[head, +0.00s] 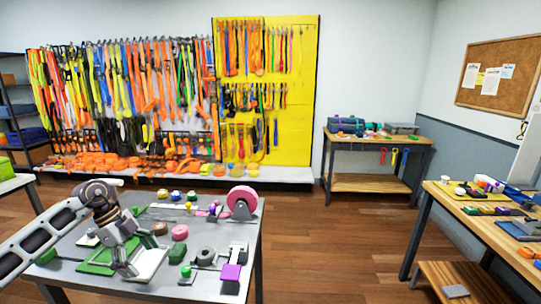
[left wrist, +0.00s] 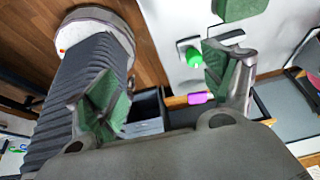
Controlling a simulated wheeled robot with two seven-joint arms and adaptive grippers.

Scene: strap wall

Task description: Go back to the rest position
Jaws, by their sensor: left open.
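My left arm comes in from the left in the head view. My left gripper (head: 124,268) points down over the left part of the grey table (head: 215,290), near a green mat (head: 100,262) and a pale plate (head: 150,262). In the left wrist view the two green-padded fingers of the left gripper (left wrist: 163,90) stand wide apart with nothing held between them. Whether the fingertips touch the table cannot be told from the head view. My right gripper is in neither view.
The table carries a pink wheel (head: 242,202), a purple block (head: 231,272), a dark round roll (head: 206,256) and several small colored pieces. A wooden workbench (head: 375,140) stands at the back, another table (head: 455,205) at the right. Wooden floor (head: 330,245) between them is clear.

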